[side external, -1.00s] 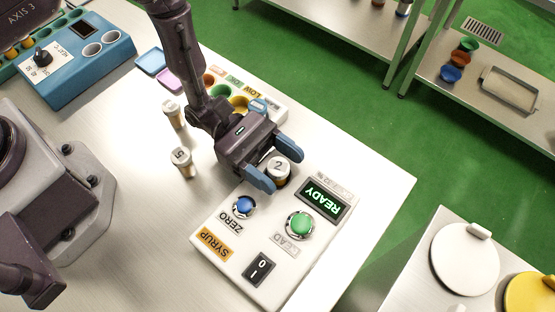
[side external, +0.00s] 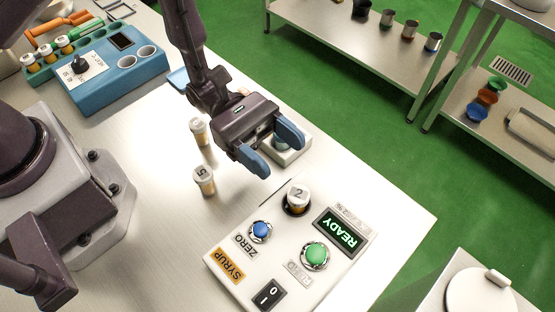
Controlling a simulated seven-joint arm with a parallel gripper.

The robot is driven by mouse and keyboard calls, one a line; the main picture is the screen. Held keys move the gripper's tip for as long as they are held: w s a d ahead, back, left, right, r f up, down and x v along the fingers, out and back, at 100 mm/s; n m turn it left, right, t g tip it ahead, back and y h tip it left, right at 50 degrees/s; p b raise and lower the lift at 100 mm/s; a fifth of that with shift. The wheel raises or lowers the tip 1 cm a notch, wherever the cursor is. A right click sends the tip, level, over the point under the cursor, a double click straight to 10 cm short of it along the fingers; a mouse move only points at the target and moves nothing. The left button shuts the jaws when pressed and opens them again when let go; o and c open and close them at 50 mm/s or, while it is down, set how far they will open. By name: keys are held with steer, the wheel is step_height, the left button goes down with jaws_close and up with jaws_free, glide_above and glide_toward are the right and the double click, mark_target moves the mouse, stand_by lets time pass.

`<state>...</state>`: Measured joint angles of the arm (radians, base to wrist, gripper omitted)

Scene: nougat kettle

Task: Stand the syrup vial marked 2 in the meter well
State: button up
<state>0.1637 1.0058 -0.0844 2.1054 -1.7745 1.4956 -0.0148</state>
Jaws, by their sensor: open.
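The syrup vial marked 2 (side external: 298,197) stands upright in the round dark-rimmed meter well (side external: 288,209) of the white meter box (side external: 225,262). Its white cap with the 2 faces up, and a little amber shows below it. The display (side external: 339,233) reads READY. My gripper (side external: 275,155) is open and empty, behind the vial and apart from it, with its blue fingers spread. A vial marked 5 (side external: 204,180) and another capped vial (side external: 199,131) stand on the table left of my gripper.
A blue box (side external: 118,75) with empty holes and several vials stands at the back left. A white block (side external: 292,155) lies partly hidden behind my gripper. The meter box has a blue button (side external: 260,230), green button (side external: 315,255) and switch (side external: 268,294).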

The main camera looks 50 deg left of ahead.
steer(key=shift+r, duration=0.3)
steer(key=shift+r, duration=0.1)
steer(key=s+a+r+m+g+y, duration=0.2)
steer(key=s+a+r+m+y, duration=0.1)
steer(key=r+m, duration=0.3)
steer(key=s+a+r+m+g+y, duration=0.2)
steer(key=s+a+r+m+y, duration=0.1)
steer(key=a+r+m+y, duration=0.15)
steer(key=s+a+r+m+t+y, duration=0.2)
steer(key=a+r+m+t+y, duration=0.1)
steer(key=a, duration=0.5)
steer(key=s+a+r+m+t+y, duration=0.2)
steer(key=a+r+m+t+y, duration=0.2)
steer(key=a, duration=0.5)
step_height(320, 180, up, 4)
steer(key=t+y, duration=0.2)
steer(key=y, duration=0.1)
steer(key=shift+t, duration=0.3)
